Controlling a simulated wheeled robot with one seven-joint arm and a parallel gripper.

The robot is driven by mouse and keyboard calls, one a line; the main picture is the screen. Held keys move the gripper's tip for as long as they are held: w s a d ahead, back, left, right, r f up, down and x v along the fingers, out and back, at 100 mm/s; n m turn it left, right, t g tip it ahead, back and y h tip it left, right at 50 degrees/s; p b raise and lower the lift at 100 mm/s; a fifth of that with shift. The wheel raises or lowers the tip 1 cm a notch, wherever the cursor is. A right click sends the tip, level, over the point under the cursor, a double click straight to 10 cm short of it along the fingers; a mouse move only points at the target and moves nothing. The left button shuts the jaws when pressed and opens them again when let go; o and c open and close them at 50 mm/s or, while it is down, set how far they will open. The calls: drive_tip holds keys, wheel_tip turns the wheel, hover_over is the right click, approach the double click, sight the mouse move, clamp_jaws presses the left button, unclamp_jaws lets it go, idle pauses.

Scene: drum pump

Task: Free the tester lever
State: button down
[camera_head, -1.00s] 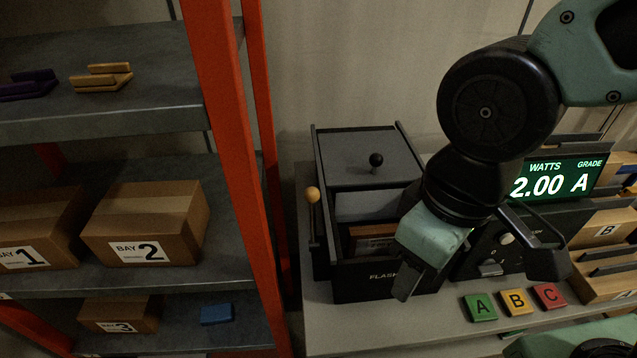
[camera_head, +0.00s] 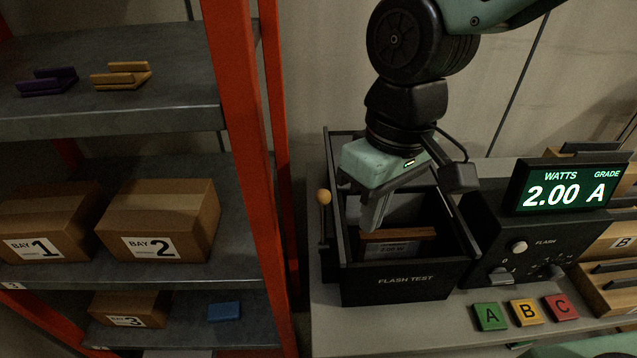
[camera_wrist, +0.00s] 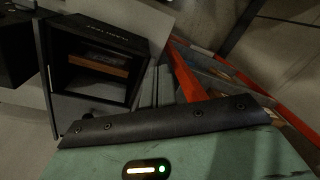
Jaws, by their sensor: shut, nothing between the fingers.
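The black flash test box (camera_head: 405,282) stands on the bench, with its label on the front wall. Inside its opening is a brown-edged panel (camera_head: 398,235) with a small label. The tester lever (camera_head: 324,199), a thin dark rod with a yellow-orange ball knob, stands upright at the box's left side. My gripper (camera_head: 374,218) is shut and empty, pointing down over the box opening, to the right of the lever and apart from it in the picture. My arm hides the black knob on the lid. The wrist view shows the box (camera_wrist: 98,65); I cannot make out the lever there.
A control unit with a display (camera_head: 563,187) reading 2.00 A stands right of the box. Green A (camera_head: 490,317), yellow B (camera_head: 525,312) and red C (camera_head: 561,308) blocks lie in front. An orange rack post (camera_head: 245,170) and shelves with cartons (camera_head: 157,222) bound the left.

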drive_tip(key=w+a+f+m, duration=0.1)
drive_tip(key=w+a+f, duration=0.1)
drive_tip(key=w, duration=1)
drive_tip(key=w+a+f+m+g, duration=0.1)
drive_tip(key=w+a+f, duration=0.2)
drive_tip(key=w, duration=1)
drive_tip(key=shift+w+a+f+y, duration=0.2)
drive_tip(key=shift+a+y, duration=0.1)
drive_tip(key=shift+a, duration=0.35)
drive_tip(key=s+f+p, duration=0.4)
drive_tip(key=f+p, duration=0.2)
drive_tip(key=f, duration=0.2)
drive_tip(key=shift+s+d, duration=0.15)
drive_tip(key=shift+s, duration=0.25)
drive_tip(key=shift+s, duration=0.15)
